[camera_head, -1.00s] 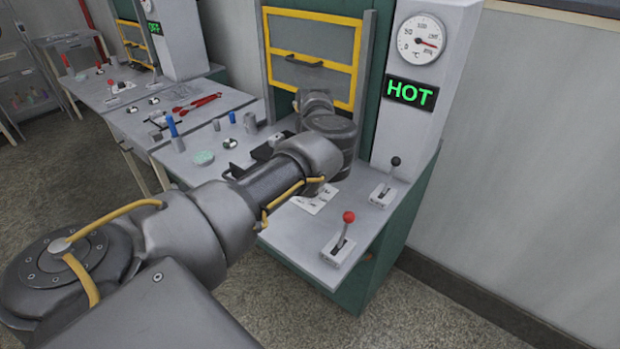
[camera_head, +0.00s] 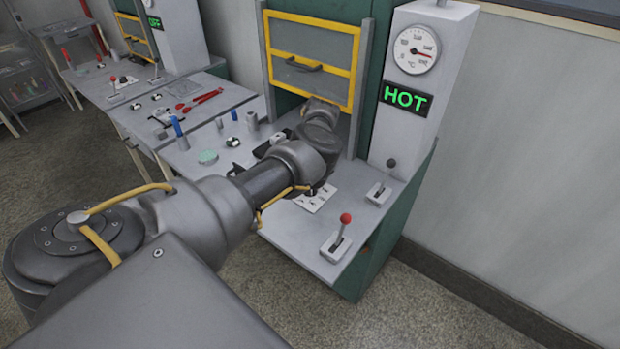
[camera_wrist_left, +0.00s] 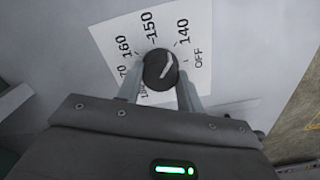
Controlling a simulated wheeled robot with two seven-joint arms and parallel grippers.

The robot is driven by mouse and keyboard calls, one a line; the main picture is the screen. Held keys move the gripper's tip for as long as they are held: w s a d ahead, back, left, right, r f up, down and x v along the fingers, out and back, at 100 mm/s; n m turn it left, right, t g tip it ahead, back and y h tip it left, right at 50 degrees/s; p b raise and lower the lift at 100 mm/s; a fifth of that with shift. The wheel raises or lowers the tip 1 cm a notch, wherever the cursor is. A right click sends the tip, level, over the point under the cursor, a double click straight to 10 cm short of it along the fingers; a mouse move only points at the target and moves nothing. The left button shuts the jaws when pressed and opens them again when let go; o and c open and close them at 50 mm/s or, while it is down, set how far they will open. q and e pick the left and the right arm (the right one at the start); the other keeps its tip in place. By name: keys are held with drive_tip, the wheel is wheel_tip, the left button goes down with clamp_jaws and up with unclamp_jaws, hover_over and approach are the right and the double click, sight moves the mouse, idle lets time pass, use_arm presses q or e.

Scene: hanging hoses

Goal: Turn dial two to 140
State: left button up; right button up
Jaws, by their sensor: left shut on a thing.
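In the left wrist view, a round black dial knob (camera_wrist_left: 160,70) with a white pointer line sits on a white scale plate (camera_wrist_left: 130,45). The plate reads OFF, 140, 150 and 160, with further numbers partly hidden. The pointer line slants to the upper right, roughly toward 140. My left gripper (camera_wrist_left: 159,86) has its fingers on either side of the knob and is shut on it. In the head view, my left arm reaches over the bench to the white plate (camera_head: 314,199); the arm hides much of the area around it. No dial number is readable there. My right gripper is not in view.
A grey column (camera_head: 418,105) carries a round gauge (camera_head: 416,49) and a green HOT sign (camera_head: 406,98). A red-knobbed lever (camera_head: 338,236) and a black-knobbed lever (camera_head: 380,190) stand right of the dial plate. A yellow-framed door (camera_head: 312,58) is behind. Tools lie left.

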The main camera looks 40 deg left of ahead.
use_arm(q)
drive_tip(key=shift+m, duration=0.4)
drive_tip(key=o, duration=1)
drive_tip(key=shift+r, duration=0.15)
drive_tip(key=shift+r, duration=0.4)
wheel_tip(320, 180, up, 10)
drive_tip(key=p, duration=0.4)
drive_tip(key=shift+f, duration=0.1)
